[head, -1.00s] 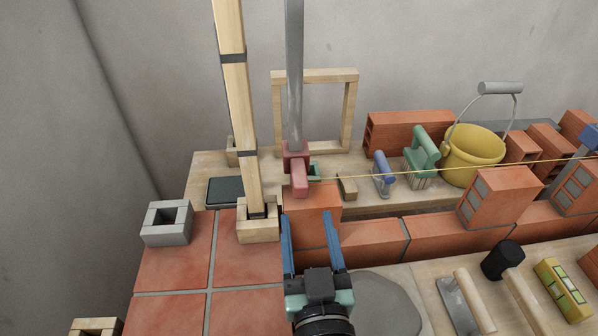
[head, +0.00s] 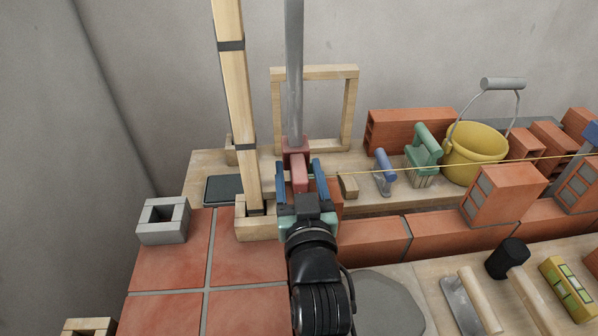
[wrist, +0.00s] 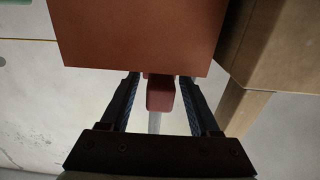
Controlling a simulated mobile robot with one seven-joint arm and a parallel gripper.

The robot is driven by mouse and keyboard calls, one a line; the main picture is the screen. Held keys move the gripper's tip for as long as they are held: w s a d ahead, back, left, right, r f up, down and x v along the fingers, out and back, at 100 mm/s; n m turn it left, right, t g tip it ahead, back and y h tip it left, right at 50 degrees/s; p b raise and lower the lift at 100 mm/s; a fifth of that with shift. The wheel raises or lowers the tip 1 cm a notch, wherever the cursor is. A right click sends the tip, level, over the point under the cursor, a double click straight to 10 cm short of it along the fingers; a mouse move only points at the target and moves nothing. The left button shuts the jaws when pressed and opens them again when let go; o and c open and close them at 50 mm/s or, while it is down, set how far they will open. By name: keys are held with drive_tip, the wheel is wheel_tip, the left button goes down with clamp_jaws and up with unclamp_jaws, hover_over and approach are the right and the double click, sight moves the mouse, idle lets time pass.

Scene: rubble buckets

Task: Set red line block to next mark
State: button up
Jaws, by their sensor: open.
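The red line block (head: 298,170) sits on a grey upright metal post (head: 294,75), at the left end of a taut yellow line (head: 400,170). My gripper (head: 299,172) is open, with its blue fingers on either side of the block's near part. In the wrist view the red block (wrist: 160,97) shows between the open fingers (wrist: 160,95), with a gap on each side. A wooden pole (head: 239,100) with dark bands stands left of the post. My gripper partly hides the block's lower part and the brick below it.
A brick (wrist: 140,35) lies close to the fingers in the wrist view. The pole's wooden foot (head: 257,226) stands close left of my gripper. A blue-handled tool (head: 385,170), a green brush (head: 424,150) and a yellow bucket (head: 474,157) stand to the right.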

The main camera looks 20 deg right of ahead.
clamp_jaws()
idle(1.4)
